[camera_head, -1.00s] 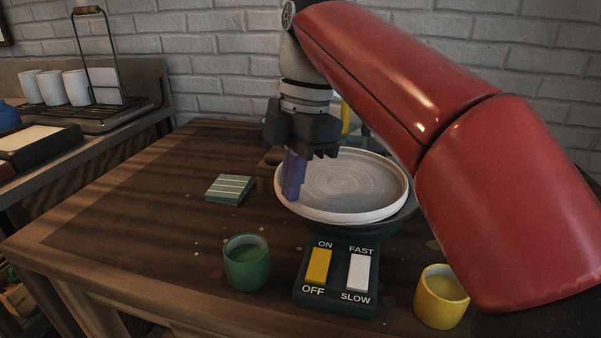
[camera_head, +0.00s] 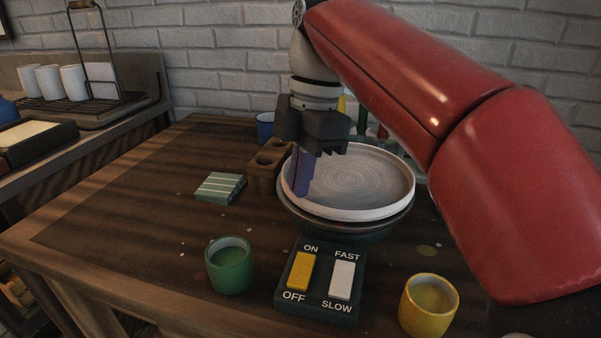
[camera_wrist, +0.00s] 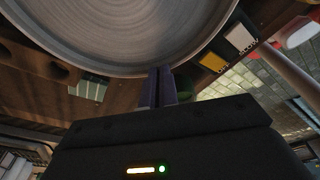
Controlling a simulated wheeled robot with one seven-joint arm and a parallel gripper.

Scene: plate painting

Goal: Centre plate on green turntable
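The plate (camera_head: 355,185) is pale, round and shallow, with faint rings. It sits on the dark green turntable (camera_head: 345,229), whose edge shows at the plate's left, front and right. In the wrist view the plate (camera_wrist: 135,35) fills the top. My gripper (camera_head: 300,193) points down at the plate's left side, its purple fingers overlapping the rim. In the wrist view the fingers (camera_wrist: 157,72) are together at the rim, with no clear gap. Whether they press on the rim or only stand against it is hidden.
In front stand a switch box (camera_head: 320,284), a green cup (camera_head: 229,266) and a yellow cup (camera_head: 428,306). Left of the plate are a brown holed block (camera_head: 263,170) and a striped green block (camera_head: 219,188). The table's left part is clear.

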